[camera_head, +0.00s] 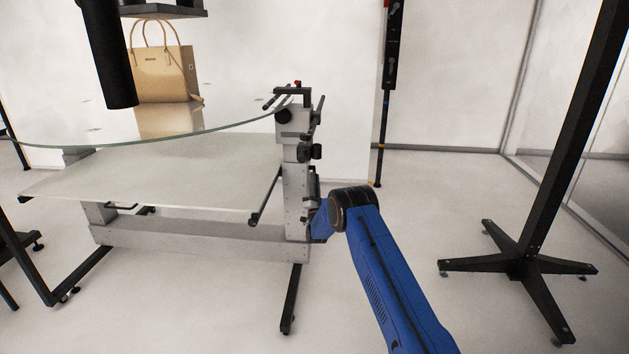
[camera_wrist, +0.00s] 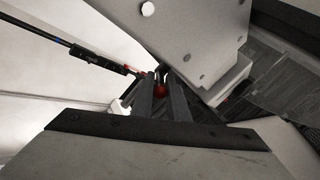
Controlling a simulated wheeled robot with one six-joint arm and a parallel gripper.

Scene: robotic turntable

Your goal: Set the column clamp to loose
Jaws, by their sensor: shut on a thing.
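The turntable's grey column (camera_head: 297,200) stands at the right end of the table in the head view. Black knobs and levers stick out of its upper part. In the wrist view my gripper (camera_wrist: 160,78) is shut on a small red part (camera_wrist: 159,90), seen between the two fingers. I take it as the handle of the column clamp; the fingers hide most of it, so its setting cannot be read. A light grey plate with bolts (camera_wrist: 180,40) is close beside the fingers. In the head view my gripper is hidden beyond my blue arm and the column.
The glass top (camera_head: 60,130) carries a tan handbag (camera_head: 165,75). A white lower panel (camera_head: 160,175) lies under it. A black stand (camera_head: 520,262) with spread feet is at the right, and a dark pole (camera_head: 382,130) stands behind. The floor between column and stand is clear apart from my arm.

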